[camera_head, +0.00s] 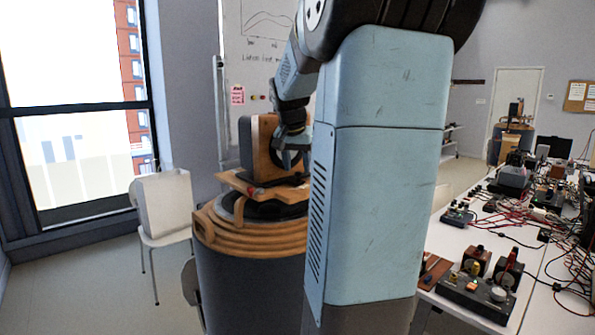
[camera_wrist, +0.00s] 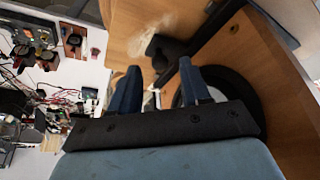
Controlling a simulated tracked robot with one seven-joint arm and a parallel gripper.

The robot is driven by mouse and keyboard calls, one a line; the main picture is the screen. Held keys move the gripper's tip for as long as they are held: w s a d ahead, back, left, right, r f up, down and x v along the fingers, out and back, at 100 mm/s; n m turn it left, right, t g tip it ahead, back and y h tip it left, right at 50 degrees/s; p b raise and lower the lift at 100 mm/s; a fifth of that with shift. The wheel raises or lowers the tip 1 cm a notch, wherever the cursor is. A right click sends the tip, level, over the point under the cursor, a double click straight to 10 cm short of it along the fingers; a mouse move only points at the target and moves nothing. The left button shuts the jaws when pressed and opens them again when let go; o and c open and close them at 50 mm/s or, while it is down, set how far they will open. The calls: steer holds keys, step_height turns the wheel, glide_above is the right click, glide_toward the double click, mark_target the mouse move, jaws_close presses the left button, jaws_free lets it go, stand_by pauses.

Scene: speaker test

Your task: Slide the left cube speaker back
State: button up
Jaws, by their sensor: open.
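Two small cube speakers, brown with dark fronts, stand side by side on the white table at the lower right, a left one (camera_head: 476,261) and a right one (camera_head: 508,270). A larger wooden speaker box (camera_head: 262,145) with a dark side panel stands on a wooden board (camera_head: 237,183) on a drum. My gripper (camera_head: 290,155) is at this larger box, well away from the small cubes. In the wrist view, my gripper (camera_wrist: 158,68) is open with its fingers in front of the box's round black driver (camera_wrist: 250,88). Contact cannot be told.
A control box (camera_head: 475,298) with knobs sits in front of the small cubes. Red and black cables and equipment crowd the white table (camera_head: 440,240). The drum (camera_head: 250,275) stands beside my column. A white chair (camera_head: 165,205) is at left by the window.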

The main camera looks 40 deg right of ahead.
steer(key=shift+x, duration=1.3)
jaws_close()
